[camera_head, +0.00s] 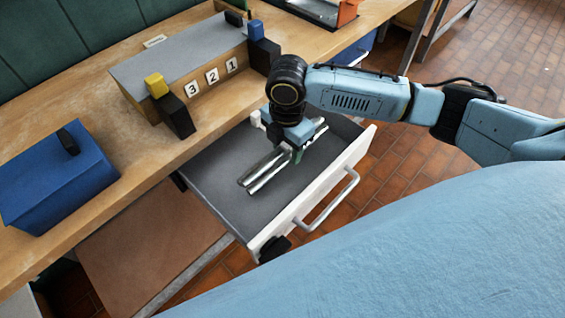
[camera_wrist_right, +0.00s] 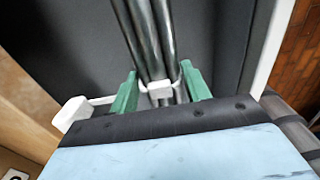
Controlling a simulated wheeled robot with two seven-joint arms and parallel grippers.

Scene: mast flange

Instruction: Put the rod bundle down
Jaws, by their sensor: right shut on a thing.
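The rod bundle (camera_head: 266,171) is a set of shiny metal rods inside the open drawer (camera_head: 205,178), over its dark grey floor. My right gripper (camera_head: 298,152) comes down on it from above and is shut on it. In the right wrist view the rods (camera_wrist_right: 146,40) run away between the green fingers of the gripper (camera_wrist_right: 160,90), with a white band or clip around them there. I cannot tell whether the rods touch the drawer floor. My left gripper is not in view.
The drawer has a white front with a metal handle (camera_head: 328,200). Behind it on the wooden bench stand a grey-topped block numbered 3, 2, 1 (camera_head: 211,76) with yellow and blue pieces, and a blue box (camera_head: 58,178). The drawer floor left of the rods is bare.

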